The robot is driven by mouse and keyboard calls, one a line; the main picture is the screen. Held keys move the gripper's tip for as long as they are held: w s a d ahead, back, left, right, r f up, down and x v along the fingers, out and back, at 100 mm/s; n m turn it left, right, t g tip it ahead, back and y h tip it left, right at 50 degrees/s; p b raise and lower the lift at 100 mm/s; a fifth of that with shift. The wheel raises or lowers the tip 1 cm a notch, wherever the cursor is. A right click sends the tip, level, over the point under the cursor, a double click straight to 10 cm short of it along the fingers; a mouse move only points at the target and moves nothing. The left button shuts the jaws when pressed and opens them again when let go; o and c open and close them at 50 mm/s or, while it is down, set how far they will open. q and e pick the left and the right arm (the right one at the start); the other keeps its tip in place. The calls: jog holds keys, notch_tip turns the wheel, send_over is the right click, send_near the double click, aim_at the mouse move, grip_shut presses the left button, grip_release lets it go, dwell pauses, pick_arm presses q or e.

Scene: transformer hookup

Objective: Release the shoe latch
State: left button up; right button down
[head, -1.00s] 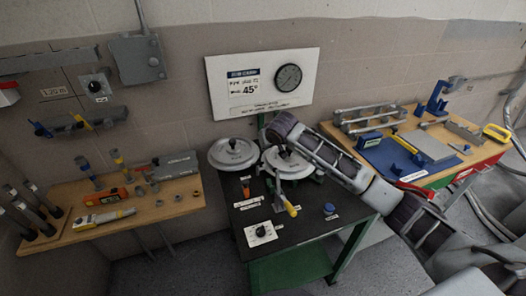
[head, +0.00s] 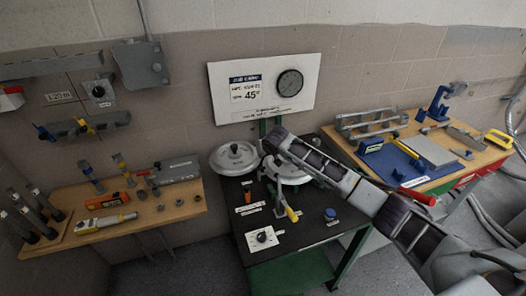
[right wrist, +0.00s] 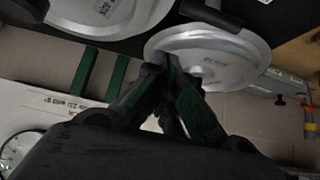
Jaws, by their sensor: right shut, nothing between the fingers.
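Two pale round shoes lie on the black-topped bench (head: 312,232). The left shoe (head: 234,157) shows whole; the right shoe (head: 296,180) is partly covered by my right arm. A lever with a yellow grip (head: 291,213) extends forward from the right shoe. My right gripper (head: 268,145) is at the back, between the two shoes. In the right wrist view its fingers (right wrist: 171,72) are shut and empty, overlapping the edge of a shoe (right wrist: 207,62); contact cannot be told. I cannot make out the latch clearly. My left gripper is not in view.
A sign board with a dial (head: 262,90) stands behind the bench. A wooden shelf (head: 150,215) with tools is at left. A wooden table (head: 458,170) with a blue mat is at right. A small box with a dial (head: 262,238) and a blue button (head: 330,214) are on the bench front.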

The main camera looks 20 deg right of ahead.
aim_at(260, 173)
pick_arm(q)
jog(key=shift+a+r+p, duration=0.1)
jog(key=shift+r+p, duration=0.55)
pick_arm(e)
jog(key=shift+s+f, duration=1.15)
jog(key=shift+f, duration=0.2)
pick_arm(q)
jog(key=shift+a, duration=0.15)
pick_arm(e)
jog(key=shift+d, duration=0.1)
